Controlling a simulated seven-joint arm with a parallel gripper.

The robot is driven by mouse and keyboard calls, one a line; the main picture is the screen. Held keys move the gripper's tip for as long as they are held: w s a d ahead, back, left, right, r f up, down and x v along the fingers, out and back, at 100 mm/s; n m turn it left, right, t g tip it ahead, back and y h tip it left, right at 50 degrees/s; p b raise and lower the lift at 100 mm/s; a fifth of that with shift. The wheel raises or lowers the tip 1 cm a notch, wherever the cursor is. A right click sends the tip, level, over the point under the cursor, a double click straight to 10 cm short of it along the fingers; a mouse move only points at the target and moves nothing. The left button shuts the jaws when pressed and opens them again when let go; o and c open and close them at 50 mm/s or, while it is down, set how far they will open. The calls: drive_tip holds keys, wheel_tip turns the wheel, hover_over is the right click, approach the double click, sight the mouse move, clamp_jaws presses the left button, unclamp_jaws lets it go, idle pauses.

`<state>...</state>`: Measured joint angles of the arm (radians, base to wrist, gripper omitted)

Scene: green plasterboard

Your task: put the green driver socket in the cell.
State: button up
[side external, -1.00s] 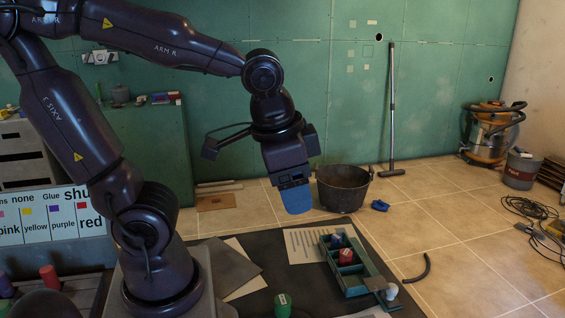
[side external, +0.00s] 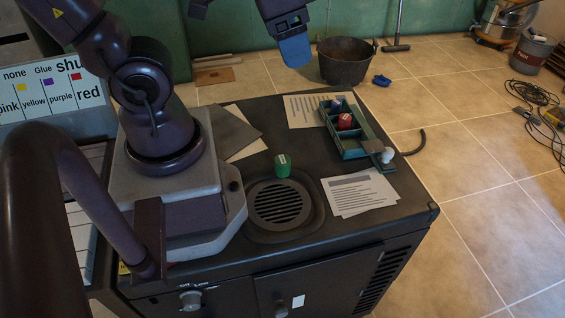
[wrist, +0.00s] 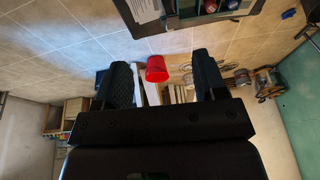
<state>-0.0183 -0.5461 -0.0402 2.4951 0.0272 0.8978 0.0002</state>
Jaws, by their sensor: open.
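The green driver socket (side external: 283,166) stands upright on the dark cabinet top (side external: 250,115), just behind a round slotted vent. A teal tray (side external: 361,134) with cells lies to its right. One cell holds a blue piece (side external: 337,105) and the middle one a red piece (side external: 345,121). The front cell (side external: 352,148) looks empty. My gripper (side external: 295,52), with a blue fingertip pad, hangs high, up and away from the socket. In the wrist view its two dark fingers (wrist: 165,78) are apart with nothing held. The socket is not visible there.
Papers (side external: 360,193) lie in front of the tray and others lie behind it. A white knob (side external: 387,155) sits at the tray's right end. A black bucket (side external: 346,62) stands on the tiled floor beyond. The cabinet top around the socket is mostly clear.

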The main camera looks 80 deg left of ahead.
wheel_tip(320, 180, down, 13)
drive_tip(key=m+g+y, duration=0.3)
drive_tip(key=m+g, duration=0.2)
drive_tip(key=m, duration=0.8)
approach(283, 160)
drive_tip(key=shift+y, duration=0.4)
drive_tip(key=x, duration=1)
drive_tip(key=shift+d+f, duration=0.25)
drive_tip(key=c, duration=1.1)
